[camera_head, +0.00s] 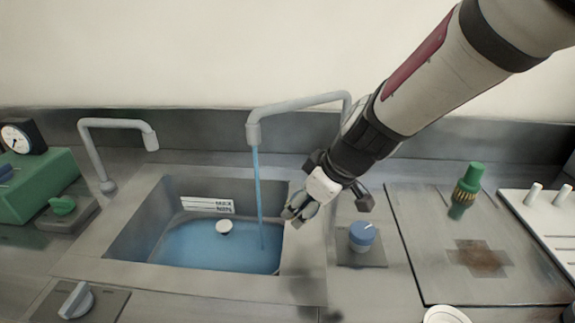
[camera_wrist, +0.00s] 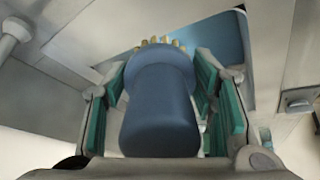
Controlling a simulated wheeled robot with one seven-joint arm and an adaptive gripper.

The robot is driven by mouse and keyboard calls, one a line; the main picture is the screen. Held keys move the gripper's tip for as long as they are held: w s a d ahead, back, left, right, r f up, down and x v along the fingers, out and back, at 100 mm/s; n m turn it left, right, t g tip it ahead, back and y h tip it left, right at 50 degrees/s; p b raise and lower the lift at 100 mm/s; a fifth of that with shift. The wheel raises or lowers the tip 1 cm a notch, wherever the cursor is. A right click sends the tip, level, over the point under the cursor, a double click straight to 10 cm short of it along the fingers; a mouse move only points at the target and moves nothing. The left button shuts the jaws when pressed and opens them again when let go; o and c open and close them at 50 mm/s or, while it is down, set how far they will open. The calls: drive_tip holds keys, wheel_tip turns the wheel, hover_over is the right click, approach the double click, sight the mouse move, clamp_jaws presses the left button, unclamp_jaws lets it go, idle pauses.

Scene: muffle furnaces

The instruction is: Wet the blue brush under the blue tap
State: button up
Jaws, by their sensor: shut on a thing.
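The blue brush (camera_wrist: 160,105) lies between both fingers in the wrist view, its yellowish bristles at the top edge against the blue water. My gripper (camera_head: 299,208) is shut on it, over the right rim of the sink in the head view. There the brush is mostly hidden by the fingers. A grey tap (camera_head: 254,132) runs a thin blue stream (camera_head: 259,195) into the sink, left of my gripper and apart from it. A blue knob (camera_head: 362,235) stands on the counter to the right of the sink.
The sink (camera_head: 125,240) holds blue water (camera_head: 190,250) and a small white round piece (camera_head: 224,227). Another tap (camera_head: 150,139) at left is dry. A green brush (camera_head: 467,185) stands on a stained panel at right. A grey knob (camera_head: 76,301) sits front left.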

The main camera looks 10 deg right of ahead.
drive_tip(key=w+a+f+p, duration=0.2)
drive_tip(key=w+a+p, duration=0.1)
drive_tip(key=w+a, duration=0.4)
drive_tip(key=shift+w+a+f+p, duration=0.3)
drive_tip(key=shift+w+p, duration=0.05)
drive_tip(key=shift+w, duration=1.2)
drive_tip(key=shift+s+d+b, duration=0.7)
drive_tip(key=shift+s+d, duration=0.1)
drive_tip(key=shift+s, duration=0.25)
drive_tip(key=shift+s+d+b, duration=0.75)
drive_tip(key=shift+s+d, duration=0.05)
drive_tip(key=shift+s, duration=0.25)
drive_tip(key=shift+s+d+b, duration=0.7)
drive_tip(key=shift+s+d, duration=0.1)
drive_tip(key=shift+s, duration=0.25)
drive_tip(key=shift+s+r, duration=0.1)
drive_tip(key=shift+s+d+r, duration=0.75)
drive_tip(key=shift+s+r, duration=0.2)
drive_tip(key=shift+s, duration=0.05)
drive_tip(key=shift+s+d+r, duration=0.75)
drive_tip(key=shift+s+r, duration=0.2)
